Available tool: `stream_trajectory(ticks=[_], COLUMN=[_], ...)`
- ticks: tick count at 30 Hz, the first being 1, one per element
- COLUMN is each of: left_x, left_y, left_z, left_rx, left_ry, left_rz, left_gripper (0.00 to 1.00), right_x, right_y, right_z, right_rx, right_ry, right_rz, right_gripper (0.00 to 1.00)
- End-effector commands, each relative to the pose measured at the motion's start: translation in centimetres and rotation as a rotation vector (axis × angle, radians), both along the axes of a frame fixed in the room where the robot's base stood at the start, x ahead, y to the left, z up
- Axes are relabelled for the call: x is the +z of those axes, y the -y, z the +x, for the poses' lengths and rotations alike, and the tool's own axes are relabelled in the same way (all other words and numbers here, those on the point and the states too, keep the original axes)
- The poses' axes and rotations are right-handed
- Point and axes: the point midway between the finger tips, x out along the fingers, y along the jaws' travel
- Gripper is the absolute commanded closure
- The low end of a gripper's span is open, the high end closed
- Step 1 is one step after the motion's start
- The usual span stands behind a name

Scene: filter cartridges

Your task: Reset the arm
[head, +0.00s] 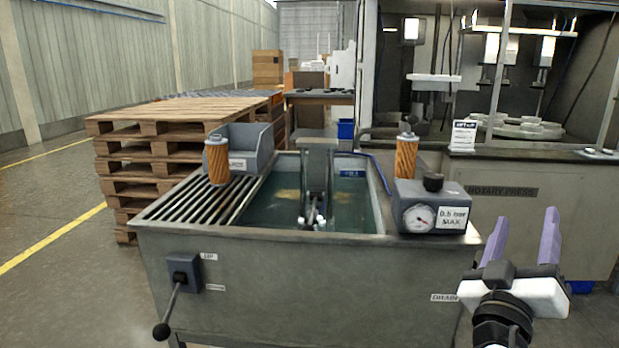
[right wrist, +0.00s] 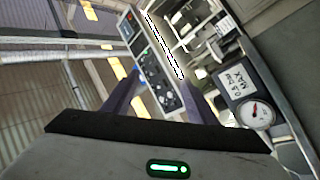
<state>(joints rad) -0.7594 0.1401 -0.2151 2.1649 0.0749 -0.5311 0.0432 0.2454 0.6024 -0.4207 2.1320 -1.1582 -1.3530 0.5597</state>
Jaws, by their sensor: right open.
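My right gripper (head: 522,240) is open and empty at the right of the head view, in front of the rotary press and right of the wash tank (head: 290,270). Its purple fingers point up and away; they also show in the right wrist view (right wrist: 155,92) with nothing between them. One orange filter cartridge (head: 217,162) stands upright on the slatted rack at the tank's left. Another orange cartridge (head: 405,157) stands upright behind the gauge box at the tank's right; its lower end is hidden. My left gripper is not in view.
The gauge box (head: 432,207) sits on the tank's right rim, close to my right gripper. A lever (head: 170,308) sticks out from the tank's front left. Stacked pallets (head: 180,130) stand at the left, and the rotary press (head: 540,205) stands behind at the right.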

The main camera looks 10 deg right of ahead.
Motion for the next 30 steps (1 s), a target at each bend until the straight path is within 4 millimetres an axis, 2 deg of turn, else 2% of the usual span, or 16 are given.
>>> stream_trajectory(ticks=[1,5,8,9,11,12,15,18,21,24,30], left_x=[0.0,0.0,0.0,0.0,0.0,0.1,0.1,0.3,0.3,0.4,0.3], left_y=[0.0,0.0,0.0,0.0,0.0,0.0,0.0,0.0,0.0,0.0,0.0], left_z=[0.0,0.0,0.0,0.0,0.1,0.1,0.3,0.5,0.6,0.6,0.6], left_rx=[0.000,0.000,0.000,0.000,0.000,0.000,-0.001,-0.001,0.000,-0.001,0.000], left_ry=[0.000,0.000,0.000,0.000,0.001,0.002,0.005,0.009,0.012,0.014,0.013], left_rz=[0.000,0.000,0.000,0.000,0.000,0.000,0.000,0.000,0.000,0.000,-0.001], left_gripper=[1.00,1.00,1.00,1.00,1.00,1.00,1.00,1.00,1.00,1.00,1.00], right_x=[-2.3,-8.7,-14.8,-17.7,-21.8,-24.6,-30.8,-35.3,-38.4,-40.5,-43.1], right_y=[-0.3,-1.5,-2.9,-3.7,-4.9,-5.9,-8.4,-10.8,-12.7,-14.4,-17.2], right_z=[0.5,1.4,1.2,0.8,-0.3,-1.4,-4.7,-8.5,-12.0,-15.4,-22.2], right_rx=[0.032,0.130,0.228,0.275,0.349,0.401,0.529,0.639,0.726,0.796,0.905], right_ry=[-0.072,-0.262,-0.427,-0.499,-0.605,-0.674,-0.822,-0.927,-1.000,-1.048,-1.105], right_rz=[0.007,0.031,0.066,0.085,0.121,0.148,0.230,0.317,0.405,0.490,0.677], right_gripper=[0.47,0.47,0.47,0.47,0.47,0.47,0.47,0.47,0.47,0.47,0.47])
